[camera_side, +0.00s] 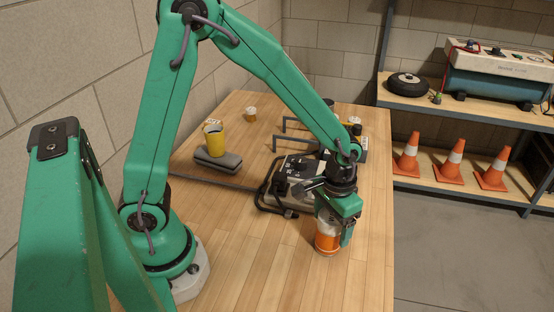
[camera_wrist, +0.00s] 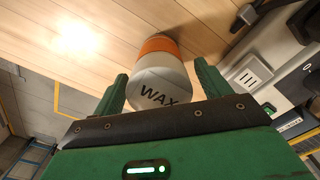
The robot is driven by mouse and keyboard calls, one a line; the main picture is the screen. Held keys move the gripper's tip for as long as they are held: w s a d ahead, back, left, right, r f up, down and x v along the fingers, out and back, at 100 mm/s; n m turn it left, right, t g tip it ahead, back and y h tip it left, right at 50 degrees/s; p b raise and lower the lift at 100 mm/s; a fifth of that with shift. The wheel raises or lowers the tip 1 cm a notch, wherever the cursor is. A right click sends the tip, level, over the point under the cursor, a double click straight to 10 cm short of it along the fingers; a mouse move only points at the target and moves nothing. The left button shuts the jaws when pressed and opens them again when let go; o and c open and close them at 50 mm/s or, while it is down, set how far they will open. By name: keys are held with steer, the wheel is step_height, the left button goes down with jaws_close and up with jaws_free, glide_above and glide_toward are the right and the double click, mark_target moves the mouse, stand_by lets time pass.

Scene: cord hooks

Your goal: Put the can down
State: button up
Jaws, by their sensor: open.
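The can (camera_side: 326,242), white with an orange band and the word WAX, stands upright on the wooden table (camera_side: 250,260) near its right edge. In the wrist view the can (camera_wrist: 158,72) sits between the two green fingers. My gripper (camera_side: 336,222) is open around the can, pointing down, and its fingers (camera_wrist: 160,90) show small gaps to the can's sides. The gripper hides the can's upper part in the side view.
A grey machine with a black tube frame (camera_side: 268,198) stands just behind the can. Two dark hooks (camera_side: 290,136) stick out farther back. The table's front is clear.

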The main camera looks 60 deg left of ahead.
step_height(320, 180, up, 12)
steer(key=shift+f, duration=0.2)
stand_by(0.4)
stand_by(0.5)
steer(key=s+a+r+t, duration=0.5)
steer(key=s+a+r, duration=0.2)
steer(key=s+a, duration=0.3)
steer(key=shift+s+a+r+t, duration=0.3)
steer(key=shift+s, duration=0.95)
